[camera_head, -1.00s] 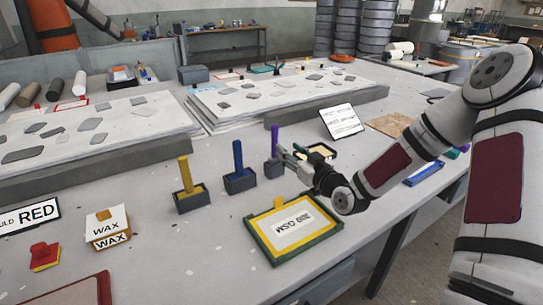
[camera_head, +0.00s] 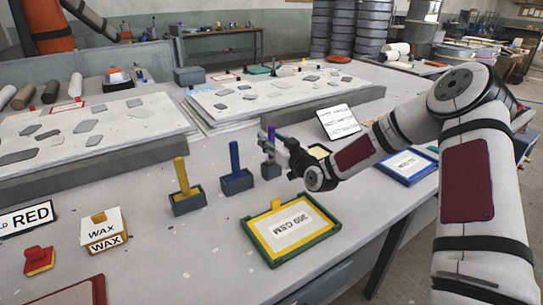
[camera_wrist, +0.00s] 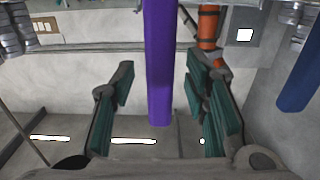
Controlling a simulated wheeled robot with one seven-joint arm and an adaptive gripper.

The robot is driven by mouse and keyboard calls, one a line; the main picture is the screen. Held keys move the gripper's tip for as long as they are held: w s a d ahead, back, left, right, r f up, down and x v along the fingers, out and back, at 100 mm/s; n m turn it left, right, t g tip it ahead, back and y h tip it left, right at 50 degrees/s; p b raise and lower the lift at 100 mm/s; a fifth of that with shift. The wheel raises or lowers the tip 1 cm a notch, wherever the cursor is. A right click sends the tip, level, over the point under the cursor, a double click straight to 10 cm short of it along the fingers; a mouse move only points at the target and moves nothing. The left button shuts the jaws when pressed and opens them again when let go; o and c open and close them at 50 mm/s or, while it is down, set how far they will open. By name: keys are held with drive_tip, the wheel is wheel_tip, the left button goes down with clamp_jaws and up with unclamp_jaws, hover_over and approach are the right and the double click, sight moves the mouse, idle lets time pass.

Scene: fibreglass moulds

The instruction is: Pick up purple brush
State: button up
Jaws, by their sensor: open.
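The purple brush (camera_head: 271,133) stands upright in a small dark grey holder (camera_head: 271,171) on the table, partly hidden behind my gripper in the head view. In the wrist view its purple handle (camera_wrist: 159,65) runs down from the top edge, with its lower end between my two green-padded fingers. My gripper (camera_wrist: 165,100) is open around the handle, with a gap on each side. It also shows in the head view (camera_head: 268,145), level with the upper part of the brush.
A blue brush (camera_head: 234,158) and a yellow brush (camera_head: 181,176) stand in holders to the left. A green-and-yellow framed 300 GSM tray (camera_head: 250,232) lies in front. A white sign (camera_head: 338,122) stands behind. A wax box (camera_head: 101,230) sits at front left.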

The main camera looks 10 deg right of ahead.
clamp_jaws()
drive_tip(key=shift+r, duration=0.1)
